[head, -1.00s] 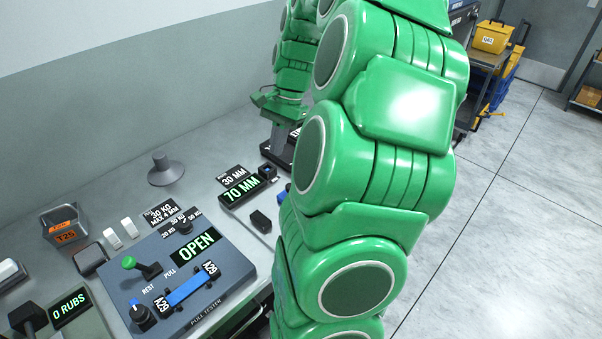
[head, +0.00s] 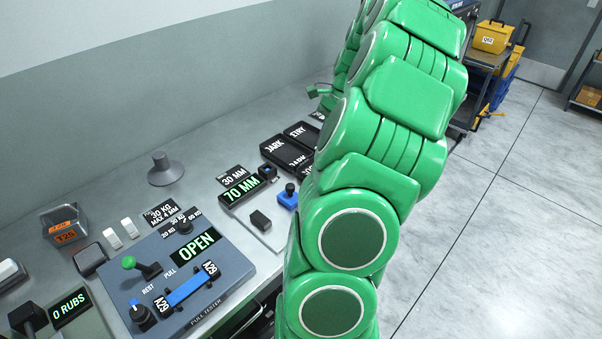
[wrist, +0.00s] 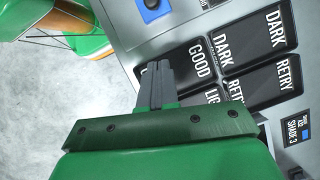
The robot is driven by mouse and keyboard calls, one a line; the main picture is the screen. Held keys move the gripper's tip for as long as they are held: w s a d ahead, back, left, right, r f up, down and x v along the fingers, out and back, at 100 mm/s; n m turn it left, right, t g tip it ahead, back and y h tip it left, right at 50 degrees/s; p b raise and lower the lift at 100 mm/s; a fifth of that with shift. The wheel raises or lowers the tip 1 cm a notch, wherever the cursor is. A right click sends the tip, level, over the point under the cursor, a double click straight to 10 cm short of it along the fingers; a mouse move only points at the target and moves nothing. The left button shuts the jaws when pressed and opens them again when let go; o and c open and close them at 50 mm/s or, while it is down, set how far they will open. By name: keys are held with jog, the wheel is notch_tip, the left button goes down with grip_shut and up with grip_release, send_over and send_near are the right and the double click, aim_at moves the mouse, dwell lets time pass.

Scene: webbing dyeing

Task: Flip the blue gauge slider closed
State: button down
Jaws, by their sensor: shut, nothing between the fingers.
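The blue gauge slider (head: 288,199) has a dark knob on top and sits at the right end of the gauge (head: 262,228), beside my arm. A blue piece that looks like the slider shows at the top edge of the wrist view (wrist: 152,9), cut off by the frame. The gauge display (head: 241,189) reads 70 MM, with a 30 MM label (head: 233,177) behind it. My gripper (wrist: 158,66) is shut and empty, over the edge of the black labelled plates, apart from the blue piece. In the head view my arm hides its fingers.
Black plates (wrist: 245,55) marked DARK, GOOD and RETRY lie beside the gauge. The pull tester (head: 195,265) reads OPEN and holds a blue strap (head: 188,287). Open floor lies right of the bench.

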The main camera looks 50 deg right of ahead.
send_near(290, 193)
jog(key=d+f, duration=0.4)
jog(key=f, duration=0.1)
jog(key=shift+w+d+f, duration=0.15)
jog(key=shift+d+f, duration=0.05)
jog(key=shift+d, duration=0.2)
jog(key=shift+w+a+r, duration=0.1)
jog(key=shift+w+a, duration=0.05)
jog(key=shift+a, duration=0.45)
jog(key=shift+w+a, duration=0.1)
jog(key=shift+a, duration=0.5)
jog(key=shift+w+a, duration=0.25)
jog(key=shift+a, duration=0.4)
jog(key=shift+a, duration=0.1)
jog(key=shift+a, duration=0.35)
jog(key=a, duration=0.6)
jog(key=shift+a, duration=0.4)
